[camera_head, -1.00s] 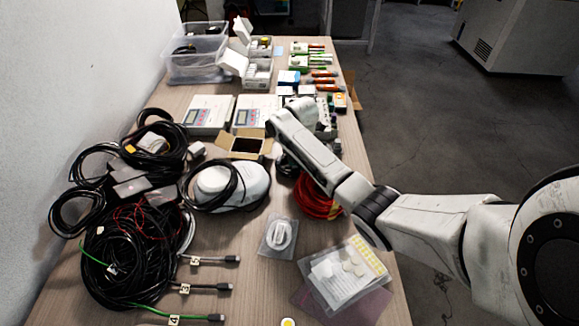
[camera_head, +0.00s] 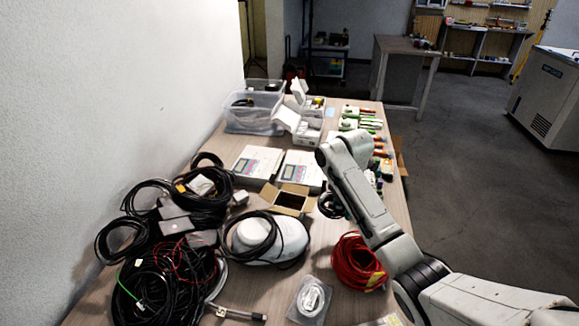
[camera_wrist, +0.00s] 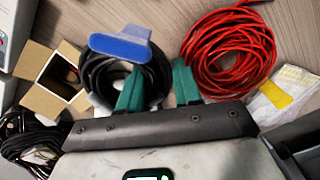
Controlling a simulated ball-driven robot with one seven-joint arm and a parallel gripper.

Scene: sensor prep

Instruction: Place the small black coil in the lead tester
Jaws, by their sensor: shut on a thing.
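The small black coil (camera_head: 328,207) shows under the end of my arm in the head view, between the open cardboard box and the red coil. In the wrist view the black coil (camera_wrist: 97,70) lies at my fingers, with a blue tab (camera_wrist: 120,47) across its upper side. My gripper (camera_wrist: 158,85) has green fingertips and is shut on the black coil. My arm hides the gripper in the head view. Two white devices with small displays, a left one (camera_head: 258,165) and a right one (camera_head: 301,168), stand beyond the box. I cannot tell which is the lead tester.
The open cardboard box (camera_head: 292,200) stands just in front of the devices. A red coil (camera_head: 358,262) lies nearer. A white dome-shaped device (camera_head: 265,238) and piled black cables (camera_head: 160,280) fill the left. A clear bin (camera_head: 253,112) stands at the back.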

